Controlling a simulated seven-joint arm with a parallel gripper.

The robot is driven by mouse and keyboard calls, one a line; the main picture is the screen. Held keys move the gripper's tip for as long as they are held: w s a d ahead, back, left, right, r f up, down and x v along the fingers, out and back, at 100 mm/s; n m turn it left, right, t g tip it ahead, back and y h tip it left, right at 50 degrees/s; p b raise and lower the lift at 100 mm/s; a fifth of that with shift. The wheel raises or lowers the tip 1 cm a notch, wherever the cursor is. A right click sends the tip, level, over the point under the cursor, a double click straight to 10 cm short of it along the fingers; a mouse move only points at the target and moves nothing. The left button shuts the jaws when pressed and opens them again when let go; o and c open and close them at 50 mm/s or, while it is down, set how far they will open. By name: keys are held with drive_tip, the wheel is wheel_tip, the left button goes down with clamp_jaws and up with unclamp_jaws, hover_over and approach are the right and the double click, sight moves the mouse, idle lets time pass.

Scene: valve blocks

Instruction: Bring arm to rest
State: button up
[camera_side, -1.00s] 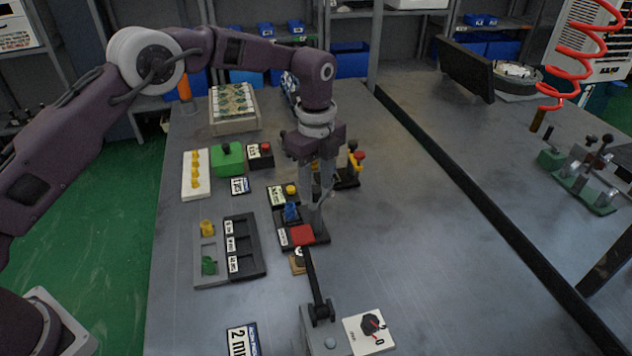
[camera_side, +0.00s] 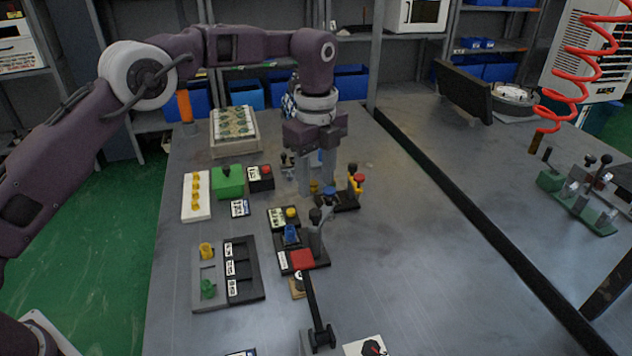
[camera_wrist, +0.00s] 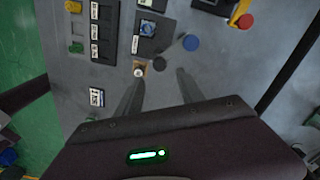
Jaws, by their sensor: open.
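My gripper (camera_side: 317,178) hangs from my arm above the middle of the table, behind the grey post on the black valve block (camera_side: 318,250) in the side view. Its two fingers are apart and nothing is between them. In the wrist view my gripper (camera_wrist: 156,82) also shows with its fingers spread. In the wrist view the blue valve (camera_wrist: 148,28) lies beyond the fingertips.
A black tray (camera_side: 258,262) and a grey plate with yellow and green valves (camera_side: 208,270) lie at left. A block with red and yellow knobs (camera_side: 351,190) stands behind right. The table's right middle is clear.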

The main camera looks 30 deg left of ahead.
drive_tip(key=s+a+r+n+t, duration=0.1)
drive_tip(key=s+a+r+n, duration=0.35)
drive_tip(key=s+r, duration=0.35)
drive_tip(key=s+a+r+n+t, duration=0.2)
drive_tip(key=s+a+r+n, duration=0.2)
drive_tip(key=s+r+n, duration=0.4)
drive_tip(key=s+a+f+n+t, duration=0.1)
drive_tip(key=s+n, duration=0.3)
drive_tip(key=s, duration=0.6)
drive_tip(key=s+a+f+n+t, duration=0.1)
drive_tip(key=s+a+f+n, duration=0.2)
drive_tip(key=s, duration=0.7)
drive_tip(key=shift+s+a+n+t, duration=0.15)
drive_tip(key=shift+a+n+t, duration=0.15)
drive_tip(key=shift+n, duration=0.85)
